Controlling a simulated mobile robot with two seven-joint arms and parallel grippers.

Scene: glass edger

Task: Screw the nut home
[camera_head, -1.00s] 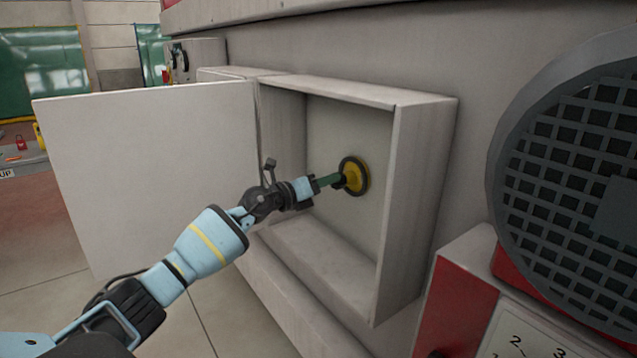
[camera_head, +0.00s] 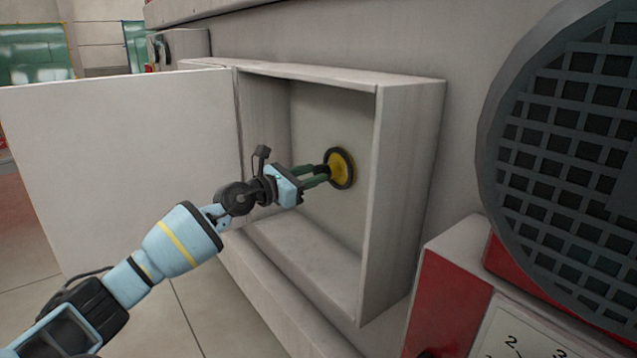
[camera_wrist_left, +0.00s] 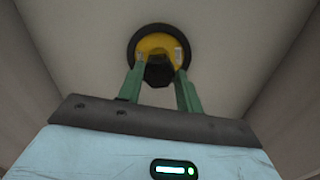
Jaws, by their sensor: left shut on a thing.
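A yellow disc with a black rim (camera_head: 341,169) is on the back wall of an open grey box; it also shows in the left wrist view (camera_wrist_left: 146,48). A black nut (camera_wrist_left: 158,71) sits in front of its middle. My left gripper (camera_head: 325,173) reaches into the box from the left, its two green fingers pointing at the disc. In the left wrist view my left gripper (camera_wrist_left: 158,78) has one finger on each side of the nut and is shut on it. The exact finger contact is small in the picture. My right gripper is not in view.
The grey box (camera_head: 408,170) has walls close around my left gripper. Its white door (camera_head: 110,160) stands open to the left, beside my arm. A dark round grille (camera_head: 570,160) and a red-sided box (camera_head: 445,305) stand at the right.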

